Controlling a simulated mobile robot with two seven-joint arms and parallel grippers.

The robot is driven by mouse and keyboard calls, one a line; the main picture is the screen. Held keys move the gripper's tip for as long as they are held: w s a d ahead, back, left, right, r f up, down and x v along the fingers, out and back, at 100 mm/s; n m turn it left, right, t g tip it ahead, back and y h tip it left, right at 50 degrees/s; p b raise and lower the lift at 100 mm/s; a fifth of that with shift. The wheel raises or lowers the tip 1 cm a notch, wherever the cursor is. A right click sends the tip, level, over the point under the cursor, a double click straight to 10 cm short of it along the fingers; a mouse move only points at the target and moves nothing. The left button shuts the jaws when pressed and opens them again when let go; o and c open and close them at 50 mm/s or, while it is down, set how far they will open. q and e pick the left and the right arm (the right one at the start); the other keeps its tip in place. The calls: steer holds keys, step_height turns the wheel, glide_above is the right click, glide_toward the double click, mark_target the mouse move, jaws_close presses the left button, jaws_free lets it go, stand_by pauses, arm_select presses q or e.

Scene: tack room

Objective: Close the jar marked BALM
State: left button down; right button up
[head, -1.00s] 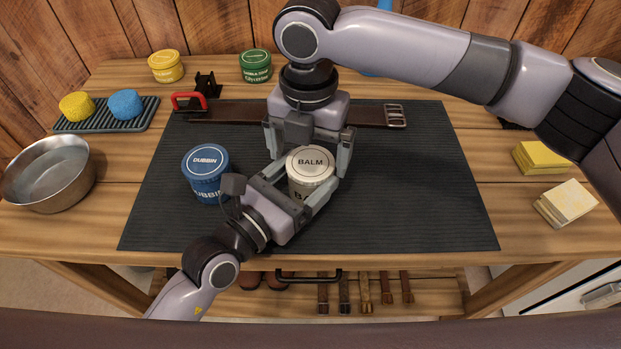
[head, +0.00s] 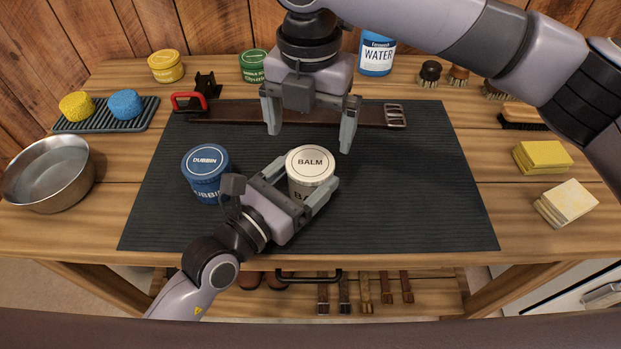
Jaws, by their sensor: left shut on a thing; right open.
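The cream jar marked BALM (head: 311,172) stands upright on the dark ribbed mat (head: 420,215). Its white lid (head: 310,161), lettered BALM, sits level on top of the jar. My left gripper (head: 301,196) is shut around the jar's body from the lower left. My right gripper (head: 310,136) is open and empty, above and behind the jar and clear of the lid. I cannot tell from this view how tightly the lid sits.
A blue DUBBIN jar (head: 205,173) stands close to the left of my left gripper. A leather strap (head: 235,113) with a buckle lies behind. A metal bowl (head: 50,175) is at the left; yellow sponges (head: 542,157) are at the right. The mat's right side is clear.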

step_height(320, 180, up, 11)
steer(key=shift+r, duration=0.15)
arm_select(q)
jaws_free()
steer(key=shift+s, duration=0.1)
steer(key=shift+b+v, duration=0.4)
steer(key=shift+v, duration=3.1)
arm_select(e)
steer(key=shift+f, duration=0.4)
